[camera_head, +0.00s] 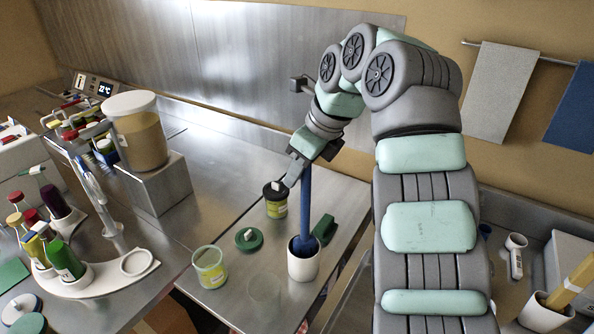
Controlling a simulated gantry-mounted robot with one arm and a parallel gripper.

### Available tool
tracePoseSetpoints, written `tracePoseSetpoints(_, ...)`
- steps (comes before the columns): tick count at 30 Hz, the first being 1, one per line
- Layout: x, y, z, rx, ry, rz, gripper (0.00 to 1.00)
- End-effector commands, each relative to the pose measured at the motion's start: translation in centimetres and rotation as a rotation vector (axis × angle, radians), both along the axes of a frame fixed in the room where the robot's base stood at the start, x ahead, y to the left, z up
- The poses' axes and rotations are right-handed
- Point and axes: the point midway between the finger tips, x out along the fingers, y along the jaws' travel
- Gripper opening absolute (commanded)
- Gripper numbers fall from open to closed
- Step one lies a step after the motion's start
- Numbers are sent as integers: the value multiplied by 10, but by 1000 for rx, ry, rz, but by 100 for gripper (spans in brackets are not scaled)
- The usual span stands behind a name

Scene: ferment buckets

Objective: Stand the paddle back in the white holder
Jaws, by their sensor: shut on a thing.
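The blue paddle (306,205) hangs nearly upright below my gripper (304,166), its wide end downward. My gripper is shut on the upper part of its handle. The white holder (303,266) is a round cup on the metal bench, straight below my gripper. The paddle's wide end is at the mouth of the holder and its lowest part is hidden by the front wall. I cannot tell whether it touches the bottom.
A dark-lidded jar (276,206) stands behind the holder, and an open greenish jar (210,272) to its left. A green lid (249,239) lies between them. A green block (323,228) is close on the holder's right. A large bucket (137,135) stands on a metal block further left.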

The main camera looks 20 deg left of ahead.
Motion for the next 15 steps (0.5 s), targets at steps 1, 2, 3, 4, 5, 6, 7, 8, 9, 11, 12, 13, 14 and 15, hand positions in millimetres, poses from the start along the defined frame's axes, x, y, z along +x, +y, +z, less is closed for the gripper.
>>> tracePoseSetpoints(1,0,0,1,0,0,0,0)
tracePoseSetpoints(2,0,0,1,0,-1,0,0)
tracePoseSetpoints(3,0,0,1,0,-1,0,0)
tracePoseSetpoints(4,0,0,1,0,-1,0,21)
tracePoseSetpoints(5,0,0,1,0,-1,0,23)
tracePoseSetpoints(6,0,0,1,0,0,0,27)
tracePoseSetpoints(7,0,0,1,0,0,0,29)
tracePoseSetpoints(8,0,0,1,0,0,0,32)
tracePoseSetpoints(9,0,0,1,0,0,0,35)
tracePoseSetpoints(11,0,0,1,0,0,0,40)
tracePoseSetpoints(12,0,0,0,0,0,0,43)
tracePoseSetpoints(13,0,0,0,0,0,0,44)
tracePoseSetpoints(14,0,0,0,0,0,0,44)
tracePoseSetpoints(15,0,0,0,0,0,0,44)
